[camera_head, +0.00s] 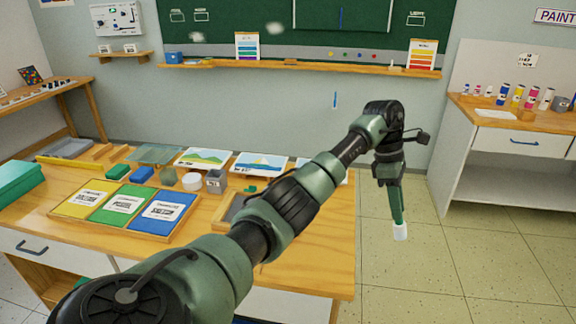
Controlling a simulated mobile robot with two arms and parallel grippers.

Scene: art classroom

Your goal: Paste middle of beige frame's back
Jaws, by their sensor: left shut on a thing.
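My left arm reaches across the picture from the bottom left. Its gripper (391,180) points down over the floor, right of the work table's edge. It is shut on a slim green tool with a white tip (400,231), which hangs down clear of the table; I cannot tell exactly what it is. A flat dark panel with a light brown rim (232,208) lies on the table, partly hidden behind my arm; I cannot tell if it is the beige frame's back. My right gripper is not in view.
The wooden table (325,235) holds a tray of yellow, green and blue cards (128,207), landscape pictures (205,158), a grey cup (215,181) and a teal box (18,180). A counter with paint bottles (517,95) stands at right. The tiled floor between is clear.

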